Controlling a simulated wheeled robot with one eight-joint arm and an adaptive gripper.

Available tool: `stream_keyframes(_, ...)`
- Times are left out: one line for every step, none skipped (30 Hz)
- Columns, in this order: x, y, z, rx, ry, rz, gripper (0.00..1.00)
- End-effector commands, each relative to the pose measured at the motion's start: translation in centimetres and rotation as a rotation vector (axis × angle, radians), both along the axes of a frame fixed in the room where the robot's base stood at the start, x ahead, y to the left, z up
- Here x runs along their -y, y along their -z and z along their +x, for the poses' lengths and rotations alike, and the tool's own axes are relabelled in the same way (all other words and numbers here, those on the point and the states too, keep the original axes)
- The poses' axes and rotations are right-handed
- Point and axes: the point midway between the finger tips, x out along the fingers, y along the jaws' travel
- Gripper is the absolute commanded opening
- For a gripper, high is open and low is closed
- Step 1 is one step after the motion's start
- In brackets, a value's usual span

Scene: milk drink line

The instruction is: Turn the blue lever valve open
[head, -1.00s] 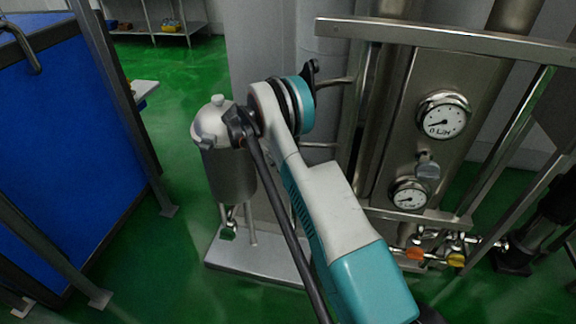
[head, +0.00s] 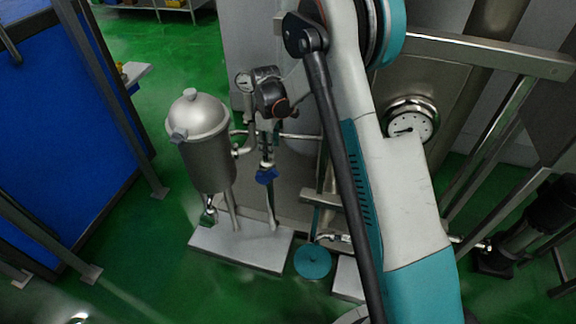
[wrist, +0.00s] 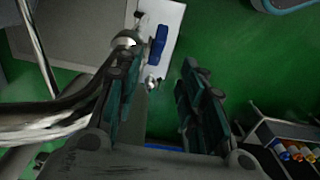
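The blue lever valve (head: 266,175) is on a thin vertical pipe right of the steel canister in the head view. In the wrist view its blue handle (wrist: 157,44) lies just past the fingertips, over a pale base plate. My gripper (wrist: 160,78) is open and empty, its two dark-and-teal fingers spread apart. The handle appears between the finger lines, nearer the left finger, and seems apart from both. I cannot make out my fingers clearly in the head view.
The steel canister (head: 205,140) stands left of the valve. A pressure gauge (head: 408,122) is on the steel panel at right. Pipes run close to the left finger in the wrist view. A box with coloured items (wrist: 290,145) is at lower right. Green floor is open at left.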

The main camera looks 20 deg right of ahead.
Motion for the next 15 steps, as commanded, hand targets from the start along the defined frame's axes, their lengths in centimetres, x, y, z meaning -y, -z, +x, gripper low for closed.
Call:
stream_keyframes(0.0, 0.7, 0.0, 0.0, 0.0, 0.0, 0.37)
stream_keyframes(0.0, 1.1, 0.0, -0.001, 0.0, -0.001, 0.37)
stream_keyframes(0.1, 1.8, 0.0, -0.001, 0.0, -0.001, 0.37)
stream_keyframes(0.1, 2.3, 0.0, -0.001, 0.0, -0.001, 0.37)
stream_keyframes(0.1, 2.9, 0.0, -0.001, 0.0, -0.002, 0.37)
stream_keyframes(0.1, 3.6, 0.0, -0.001, 0.0, -0.002, 0.37)
stream_keyframes(0.1, 4.2, 0.0, -0.001, 0.0, -0.002, 0.37)
stream_keyframes(0.1, 4.9, 0.0, -0.001, 0.0, -0.002, 0.37)
stream_keyframes(0.1, 5.7, 0.0, -0.002, 0.0, -0.002, 0.37)
stream_keyframes(0.1, 6.3, 0.0, -0.002, 0.0, -0.002, 0.37)
stream_keyframes(0.1, 6.9, 0.0, -0.002, 0.0, -0.002, 0.37)
stream_keyframes(0.1, 7.7, 0.0, -0.002, 0.0, -0.002, 0.37)
stream_keyframes(0.1, 8.3, 0.0, -0.002, 0.0, -0.002, 0.37)
stream_keyframes(0.1, 8.8, 0.0, -0.002, 0.0, -0.002, 0.37)
stream_keyframes(0.1, 9.5, 0.0, -0.002, 0.0, -0.002, 0.37)
